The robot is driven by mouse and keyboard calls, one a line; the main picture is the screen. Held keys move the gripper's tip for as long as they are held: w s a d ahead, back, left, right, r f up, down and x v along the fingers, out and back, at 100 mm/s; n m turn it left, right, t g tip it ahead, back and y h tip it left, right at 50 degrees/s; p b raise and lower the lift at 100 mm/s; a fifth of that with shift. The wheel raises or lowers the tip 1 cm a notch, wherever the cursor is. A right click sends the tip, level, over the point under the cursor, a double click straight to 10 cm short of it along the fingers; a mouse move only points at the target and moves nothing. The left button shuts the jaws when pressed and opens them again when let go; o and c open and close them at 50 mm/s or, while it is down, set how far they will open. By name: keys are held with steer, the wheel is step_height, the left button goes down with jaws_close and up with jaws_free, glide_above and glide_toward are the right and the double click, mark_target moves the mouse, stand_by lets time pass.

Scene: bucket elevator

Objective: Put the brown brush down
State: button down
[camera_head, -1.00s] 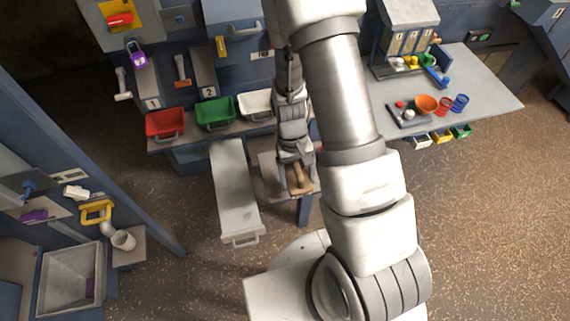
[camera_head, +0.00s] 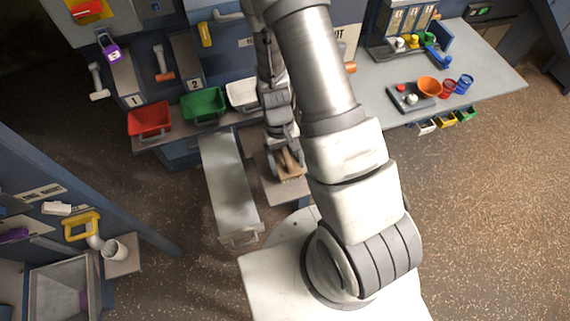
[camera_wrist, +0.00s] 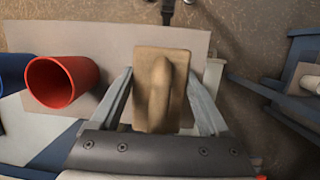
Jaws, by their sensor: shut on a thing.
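The brown brush (camera_wrist: 160,92) is a tan block with a raised ridge along its middle. It sits between the two fingers of my gripper (camera_wrist: 163,100) in the wrist view. My gripper is shut on it. In the head view the brush (camera_head: 290,166) shows at the lower end of my gripper (camera_head: 286,158), over a small beige ledge (camera_head: 267,182). In the wrist view a pale flat surface (camera_wrist: 110,48) lies behind the brush. I cannot tell whether the brush touches it.
A red cup (camera_wrist: 62,82) stands left of the brush in the wrist view, with a blue cup (camera_wrist: 12,76) beyond it. A grey chute (camera_head: 229,180) lies left of my gripper. Red (camera_head: 149,118), green (camera_head: 205,103) and white (camera_head: 242,95) bins stand behind.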

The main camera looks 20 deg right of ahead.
step_height(320, 180, down, 4)
steer(key=shift+r+b, duration=0.1)
steer(key=shift+b, duration=1.05)
steer(key=shift+r, duration=0.1)
jaws_free()
